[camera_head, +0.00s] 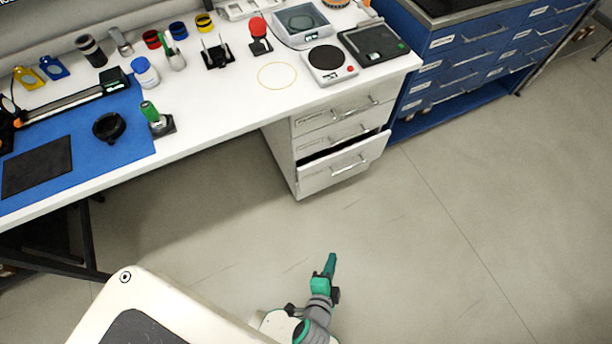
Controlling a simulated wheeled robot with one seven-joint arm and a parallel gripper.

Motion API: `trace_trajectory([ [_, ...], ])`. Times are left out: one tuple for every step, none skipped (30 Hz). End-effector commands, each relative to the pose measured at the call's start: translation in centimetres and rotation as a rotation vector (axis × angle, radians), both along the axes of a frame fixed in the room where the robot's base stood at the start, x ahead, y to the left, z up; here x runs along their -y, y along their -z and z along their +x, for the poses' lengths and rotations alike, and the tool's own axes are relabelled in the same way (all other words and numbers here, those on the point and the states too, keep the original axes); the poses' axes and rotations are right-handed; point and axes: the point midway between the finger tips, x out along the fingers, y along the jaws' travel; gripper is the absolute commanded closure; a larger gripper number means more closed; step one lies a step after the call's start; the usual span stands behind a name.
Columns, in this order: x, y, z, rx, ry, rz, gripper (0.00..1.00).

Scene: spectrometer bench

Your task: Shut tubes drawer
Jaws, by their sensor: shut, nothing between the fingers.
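A white drawer unit under the bench has several drawers, each with a metal handle. Its lowest visible drawer (345,168) is pulled out part way, with a dark gap above its front. The top drawer (340,111) and the middle drawer (325,144) look closed. The labels are too small to read, so I cannot tell by name which is the tubes drawer. My gripper (331,257) is shut and empty. It appears in front of the open drawer, apart from it, with bare floor around it in the picture.
The white bench (215,110) holds optics parts, a hotplate (329,62) and a blue mat (120,145). A blue cabinet (440,70) stands to the right of the drawer unit. The floor (430,250) in front of the drawers is clear. A dark bench leg (92,240) stands at left.

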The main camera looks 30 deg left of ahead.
Motion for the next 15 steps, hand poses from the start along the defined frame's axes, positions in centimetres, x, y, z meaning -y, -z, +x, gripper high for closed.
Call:
trace_trajectory([
  [-0.7, 1.6, 1.8, -0.036, 0.034, 0.108, 1.0],
  [-1.1, 2.5, 2.6, -0.063, 0.055, 0.176, 1.0],
  [-1.8, 3.6, 3.8, -0.099, 0.084, 0.266, 1.0],
  [-2.3, 4.4, 4.7, -0.128, 0.105, 0.335, 1.0],
  [-2.9, 5.0, 5.6, -0.157, 0.126, 0.401, 1.0],
  [-3.6, 5.8, 6.8, -0.196, 0.153, 0.49, 1.0],
  [-4.2, 6.3, 7.8, -0.227, 0.173, 0.556, 1.0],
  [-4.8, 6.8, 8.7, -0.259, 0.192, 0.621, 1.0],
  [-5.7, 7.3, 10.0, -0.303, 0.217, 0.707, 1.0],
  [-6.3, 7.5, 10.9, -0.337, 0.236, 0.771, 1.0],
  [-6.9, 7.7, 11.9, -0.371, 0.253, 0.832, 1.0],
  [-7.7, 7.8, 13.1, -0.417, 0.276, 0.911, 1.0],
  [-8.3, 7.8, 14.0, -0.452, 0.291, 0.967, 1.0],
  [-8.9, 7.8, 14.8, -0.485, 0.305, 1.019, 1.0],
  [-9.6, 7.7, 15.9, -0.529, 0.323, 1.085, 1.0],
])
